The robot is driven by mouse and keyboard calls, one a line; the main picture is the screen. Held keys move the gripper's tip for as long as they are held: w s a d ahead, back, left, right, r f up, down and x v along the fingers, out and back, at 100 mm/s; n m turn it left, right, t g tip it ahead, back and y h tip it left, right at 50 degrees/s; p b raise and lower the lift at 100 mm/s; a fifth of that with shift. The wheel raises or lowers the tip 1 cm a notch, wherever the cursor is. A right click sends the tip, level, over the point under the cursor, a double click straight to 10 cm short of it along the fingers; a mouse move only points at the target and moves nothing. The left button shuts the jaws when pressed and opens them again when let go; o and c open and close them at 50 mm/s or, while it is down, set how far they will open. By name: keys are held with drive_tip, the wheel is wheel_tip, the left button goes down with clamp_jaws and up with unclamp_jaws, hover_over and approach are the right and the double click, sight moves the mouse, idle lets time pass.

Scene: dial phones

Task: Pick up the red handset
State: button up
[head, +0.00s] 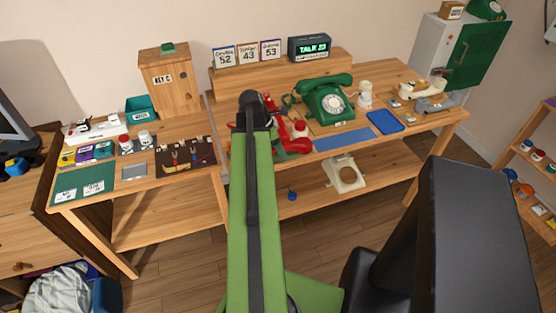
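A red dial phone or handset shape (296,141) lies on the middle table, left of the green dial phone. My green arm covers part of it, so I cannot separate handset from phone body. More red shows on the arm's left side. My arm (250,200) reaches up the middle of the head view, and its black upper end (250,108) overlaps the red area. I cannot make out the gripper's fingers or whether they hold anything.
The green dial phone (327,103) stands right of the red shape, near a blue tray (385,122). A cream handset-like thing (423,89) lies farther right. A cream frame (345,174) is on the lower shelf. The left table (150,193) carries a wooden KEY box (170,84).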

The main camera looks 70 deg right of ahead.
clamp_jaws()
idle(0.3)
drive_tip(key=shift+r, duration=0.1)
